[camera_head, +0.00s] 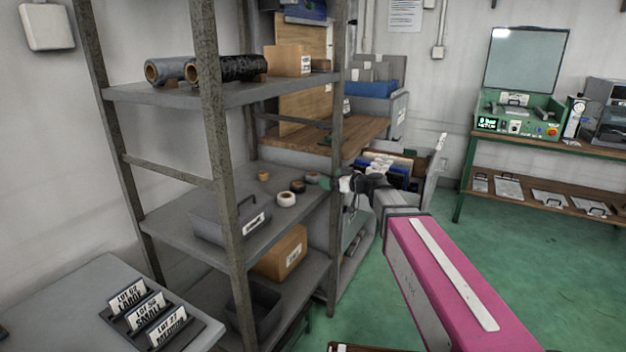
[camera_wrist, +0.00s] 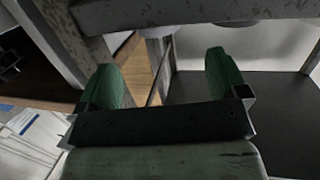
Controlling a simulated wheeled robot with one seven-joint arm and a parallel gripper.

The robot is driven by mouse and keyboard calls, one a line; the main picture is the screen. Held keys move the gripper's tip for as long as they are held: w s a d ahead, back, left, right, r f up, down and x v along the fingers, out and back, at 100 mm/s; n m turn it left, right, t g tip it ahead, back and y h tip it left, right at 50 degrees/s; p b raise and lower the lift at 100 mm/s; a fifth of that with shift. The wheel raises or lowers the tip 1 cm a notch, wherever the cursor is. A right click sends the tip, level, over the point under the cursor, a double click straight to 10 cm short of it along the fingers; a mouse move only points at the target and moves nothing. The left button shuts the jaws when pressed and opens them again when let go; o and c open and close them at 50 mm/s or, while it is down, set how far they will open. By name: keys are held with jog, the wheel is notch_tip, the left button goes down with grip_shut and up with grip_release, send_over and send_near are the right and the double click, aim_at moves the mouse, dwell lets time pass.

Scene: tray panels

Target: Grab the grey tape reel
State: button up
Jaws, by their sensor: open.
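The grey tape reel (camera_head: 312,177) sits near the right end of the middle shelf (camera_head: 180,238) in the head view, beside a dark reel (camera_head: 298,186). My gripper (camera_head: 328,182) is just right of it, at the shelf's right edge, partly hidden by my wrist. In the wrist view my gripper (camera_wrist: 162,66) shows two green fingers wide apart with nothing between them. A pale grey round thing (camera_wrist: 158,32), which looks like the grey reel, lies ahead between the finger lines, against the slab at the top. The wrist picture appears upside down.
A white reel (camera_head: 287,200), a small brown reel (camera_head: 263,175) and a grey bin (camera_head: 230,217) share the shelf. A rusty upright (camera_head: 337,215) stands close to my gripper. Larger rolls (camera_head: 225,69) lie on the shelf above. Open green floor (camera_head: 530,250) lies to the right.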

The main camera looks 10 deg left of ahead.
aim_at(319, 176)
jog(key=x, duration=0.9)
jog(key=shift+w+a+f, duration=0.15)
jog(key=shift+w+a, duration=0.05)
jog(key=shift+a, duration=0.05)
jog(key=c, duration=1)
